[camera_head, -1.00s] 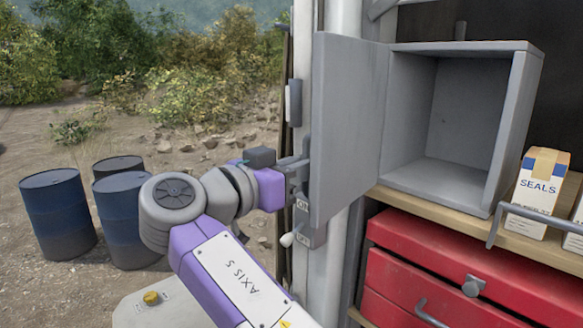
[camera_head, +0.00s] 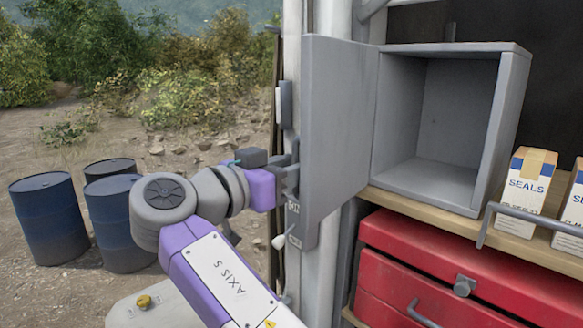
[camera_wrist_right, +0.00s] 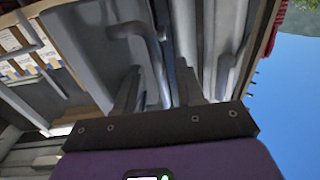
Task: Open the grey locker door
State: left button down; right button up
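The grey locker (camera_head: 455,120) stands on a wooden shelf, with its front open and its inside empty. Its grey door (camera_head: 335,130) is swung wide out to the left. My right gripper (camera_head: 288,176) is at the door's outer left edge, on the handle side; its fingers are small and partly hidden in the head view. In the right wrist view, the fingers of my right gripper (camera_wrist_right: 158,90) are apart, with the curved grey door handle (camera_wrist_right: 152,50) between them. The door panel (camera_wrist_right: 85,45) lies to the left there. My left gripper is not in view.
Red drawers (camera_head: 440,265) sit under the shelf. SEALS cartons (camera_head: 525,190) stand right of the locker behind a grey rail (camera_head: 540,217). A white post (camera_head: 320,265) with a switch lever (camera_head: 279,241) is below the door. Blue drums (camera_head: 50,215) stand on open ground at left.

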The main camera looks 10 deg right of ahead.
jog(key=v, duration=0.7)
jog(key=shift+s+a, duration=0.2)
